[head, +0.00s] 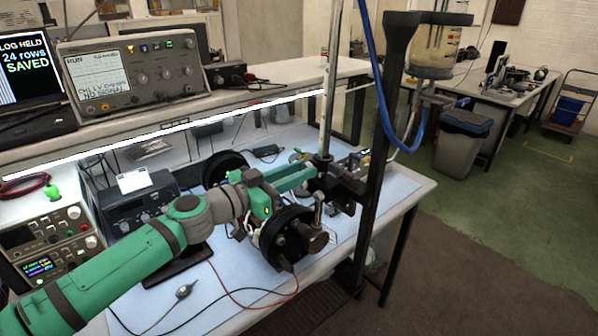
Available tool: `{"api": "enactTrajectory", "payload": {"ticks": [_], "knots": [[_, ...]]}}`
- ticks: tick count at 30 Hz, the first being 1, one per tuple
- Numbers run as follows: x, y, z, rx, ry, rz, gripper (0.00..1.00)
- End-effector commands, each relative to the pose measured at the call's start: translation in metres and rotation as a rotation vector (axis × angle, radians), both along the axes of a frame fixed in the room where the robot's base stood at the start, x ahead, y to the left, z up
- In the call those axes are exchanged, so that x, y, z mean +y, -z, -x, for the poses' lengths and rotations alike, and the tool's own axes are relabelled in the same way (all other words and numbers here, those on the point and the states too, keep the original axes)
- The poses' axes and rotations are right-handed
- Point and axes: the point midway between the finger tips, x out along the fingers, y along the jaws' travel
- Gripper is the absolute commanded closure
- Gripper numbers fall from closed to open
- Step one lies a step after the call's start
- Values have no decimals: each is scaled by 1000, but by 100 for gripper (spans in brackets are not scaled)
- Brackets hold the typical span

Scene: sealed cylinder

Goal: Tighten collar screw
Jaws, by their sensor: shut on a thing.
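A black collar clamp (338,186) sits on an upright metal rod (329,100) at the right part of the bench. My gripper (316,170), with long green fingers, reaches in from the left and its tips meet the left side of the collar. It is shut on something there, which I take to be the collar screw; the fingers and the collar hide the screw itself. A clear cylinder (436,55) with yellowish liquid is held high on a black post (385,120), right of the rod.
A blue hose (384,110) hangs beside the post. Loose red and black leads cross the blue mat (215,290). Instruments (135,70) and a shelf stand behind.

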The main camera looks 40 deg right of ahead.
Motion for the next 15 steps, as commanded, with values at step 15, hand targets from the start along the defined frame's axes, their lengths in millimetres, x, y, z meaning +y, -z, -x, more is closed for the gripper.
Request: {"api": "enactTrajectory", "payload": {"ticks": [15], "knots": [[0, -1, 0, -478, 44, -35, 100]]}}
